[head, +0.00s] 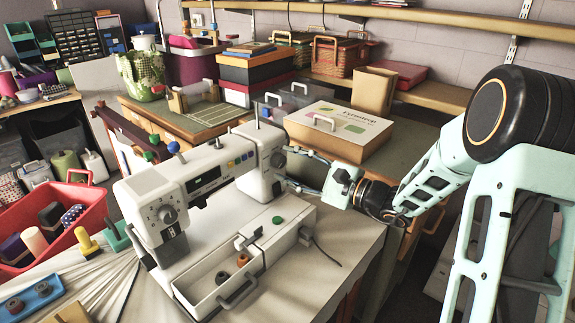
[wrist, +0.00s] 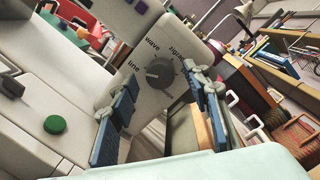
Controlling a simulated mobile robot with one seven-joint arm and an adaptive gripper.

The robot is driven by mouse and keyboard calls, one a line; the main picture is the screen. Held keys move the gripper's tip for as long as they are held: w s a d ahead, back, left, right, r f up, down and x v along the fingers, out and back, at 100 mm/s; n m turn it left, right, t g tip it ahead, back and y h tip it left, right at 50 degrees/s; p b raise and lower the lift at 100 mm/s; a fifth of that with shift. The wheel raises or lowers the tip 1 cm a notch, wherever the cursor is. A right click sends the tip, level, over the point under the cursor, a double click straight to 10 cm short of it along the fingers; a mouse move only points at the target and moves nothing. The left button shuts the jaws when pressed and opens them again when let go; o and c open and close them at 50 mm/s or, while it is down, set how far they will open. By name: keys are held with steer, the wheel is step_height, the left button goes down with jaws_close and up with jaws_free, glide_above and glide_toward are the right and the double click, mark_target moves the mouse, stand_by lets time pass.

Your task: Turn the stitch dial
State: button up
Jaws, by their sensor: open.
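The stitch dial (wrist: 159,74) is a dark round knob on the white end of the sewing machine (head: 230,165). The labels "line", "wave" and a partly covered "zigzag" surround it in the wrist view. Its ridge seems to lie roughly towards "line", but it is too small to be sure. In the head view, the dial (head: 278,160) shows small at the machine's right end. My gripper (head: 300,168) is open in front of it, with blue-padded fingers (wrist: 161,84) on either side of the dial in the wrist view. I cannot tell whether they touch it.
A storage box (head: 340,125) with a printed lid stands behind my gripper. A green button (head: 278,220) is on the machine bed, and an open drawer (head: 215,285) with spools is in front. A red basket (head: 50,215) is at left. The tabletop right of the machine is mostly clear.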

steer(key=shift+w+a, duration=0.2)
steer(key=shift+a, duration=0.15)
steer(key=shift+c, duration=0.6)
steer(key=c, duration=1)
steer(key=shift+c, duration=0.2)
steer(key=m+p, duration=0.4)
steer(key=m, duration=0.3)
steer(key=shift+r+t, duration=0.1)
steer(key=shift+t, duration=0.2)
steer(key=m+p, duration=0.4)
steer(key=m, duration=0.1)
steer(key=shift+t, duration=0.3)
steer(key=shift+f+m, duration=0.2)
steer(key=shift+m, duration=0.1)
